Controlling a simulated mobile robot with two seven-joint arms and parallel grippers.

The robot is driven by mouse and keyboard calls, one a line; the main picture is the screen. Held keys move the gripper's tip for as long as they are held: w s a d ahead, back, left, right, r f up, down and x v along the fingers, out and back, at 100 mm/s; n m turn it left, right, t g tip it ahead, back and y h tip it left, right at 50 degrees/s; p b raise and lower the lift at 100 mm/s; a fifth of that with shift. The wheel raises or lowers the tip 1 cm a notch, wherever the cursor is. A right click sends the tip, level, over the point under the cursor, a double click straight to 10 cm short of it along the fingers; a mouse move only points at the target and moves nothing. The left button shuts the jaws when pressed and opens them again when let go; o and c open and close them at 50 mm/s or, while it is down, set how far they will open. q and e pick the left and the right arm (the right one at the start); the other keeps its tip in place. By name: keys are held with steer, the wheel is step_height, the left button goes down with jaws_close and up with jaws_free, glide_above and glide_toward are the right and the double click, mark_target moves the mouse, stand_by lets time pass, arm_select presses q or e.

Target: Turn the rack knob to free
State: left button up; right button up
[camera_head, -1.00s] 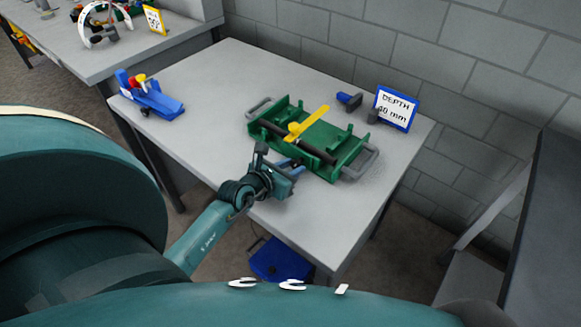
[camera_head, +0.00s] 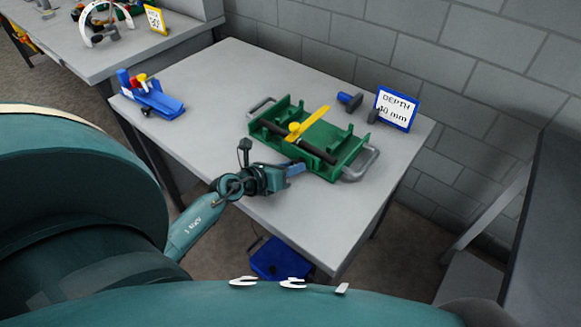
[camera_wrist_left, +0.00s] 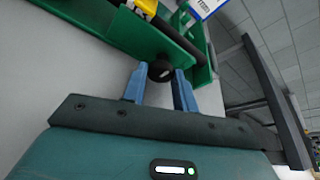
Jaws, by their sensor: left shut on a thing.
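The green rack (camera_head: 345,148) lies on the table, with a yellow bar (camera_head: 312,120) across it and a dark rod (camera_head: 318,151) along it. In the left wrist view, a round black knob (camera_wrist_left: 161,70) sits at the near wall of the rack (camera_wrist_left: 120,32). My left gripper (camera_head: 297,169) is at the rack's near side. Its two blue fingers (camera_wrist_left: 160,82) are shut on the knob, one on each side. The fingers hide the knob in the head view. My right gripper is out of view.
A blue-framed sign (camera_head: 396,109) reading "DEPTH 40 mm" and a dark blue peg-like part (camera_head: 350,102) stand behind the rack. A blue device (camera_head: 150,97) sits at the table's left. The table between them is clear. A block wall is behind.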

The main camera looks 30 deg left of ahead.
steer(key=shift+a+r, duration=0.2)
arm_select(q)
steer(key=o, duration=1)
steer(key=shift+c, duration=0.2)
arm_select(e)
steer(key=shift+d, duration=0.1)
arm_select(q)
steer(key=v, duration=1.2)
steer(key=shift+s, duration=0.15)
steer(key=shift+s+a+r, duration=0.15)
steer(key=shift+s+r, duration=0.05)
steer(key=shift+s, duration=0.2)
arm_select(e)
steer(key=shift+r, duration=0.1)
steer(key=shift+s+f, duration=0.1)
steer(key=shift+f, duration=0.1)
